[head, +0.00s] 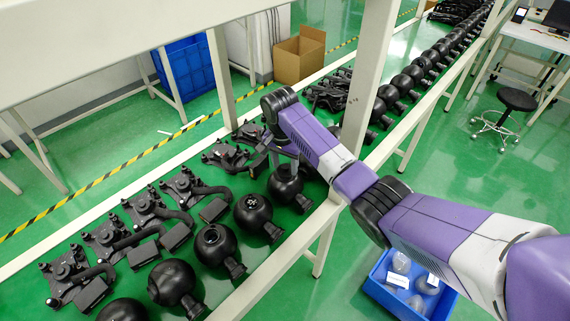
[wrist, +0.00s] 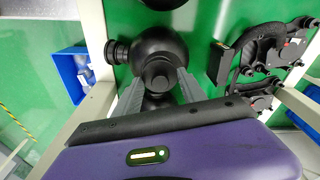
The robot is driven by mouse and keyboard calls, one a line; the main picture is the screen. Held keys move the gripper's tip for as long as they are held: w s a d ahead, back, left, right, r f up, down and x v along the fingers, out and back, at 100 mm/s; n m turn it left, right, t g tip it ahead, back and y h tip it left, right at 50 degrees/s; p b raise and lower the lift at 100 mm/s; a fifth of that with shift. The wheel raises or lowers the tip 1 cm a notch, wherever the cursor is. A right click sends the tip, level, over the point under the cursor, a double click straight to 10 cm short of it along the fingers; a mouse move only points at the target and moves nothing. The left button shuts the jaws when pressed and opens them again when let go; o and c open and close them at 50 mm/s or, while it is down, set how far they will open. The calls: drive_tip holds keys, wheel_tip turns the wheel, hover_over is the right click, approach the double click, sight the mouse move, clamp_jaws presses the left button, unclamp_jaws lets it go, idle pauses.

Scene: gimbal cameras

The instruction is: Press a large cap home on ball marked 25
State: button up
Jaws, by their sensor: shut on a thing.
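In the wrist view my gripper (wrist: 160,78) has its two grey fingers closed on a small round dark piece, seemingly the large cap (wrist: 158,74). The cap is over the near side of a black ball (wrist: 150,45), and I cannot tell whether it touches it or is seated. In the head view my gripper hangs just above a black ball (head: 286,183) in the row, its fingers mostly hidden by my wrist. No number 25 is readable on any ball. A neighbouring ball (head: 253,212) has small white marks on top, and another ball (head: 212,244) shows a pale ring.
Black bracket assemblies (head: 145,208) line the green bench beside the balls. A white bench post (head: 368,70) stands close behind my arm. A blue crate (head: 378,290) with greyish pieces and white labels is on the floor below my arm. A stool (head: 516,100) stands at the right.

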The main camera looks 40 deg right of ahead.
sight(283, 168)
drive_tip(key=shift+f, duration=0.65)
drive_tip(key=o, duration=1.4)
drive_tip(key=shift+s+a+r+b, duration=0.15)
drive_tip(key=shift+r+b, duration=0.15)
drive_tip(key=shift+r, duration=1)
drive_tip(key=shift+w+a+r+b, duration=0.1)
drive_tip(key=shift+r+b, duration=0.15)
drive_tip(key=shift+r, duration=1.05)
drive_tip(key=shift+s+a+r+b, duration=0.15)
drive_tip(key=shift+r+b, duration=0.15)
drive_tip(key=shift+r, duration=1)
drive_tip(key=shift+w, duration=0.15)
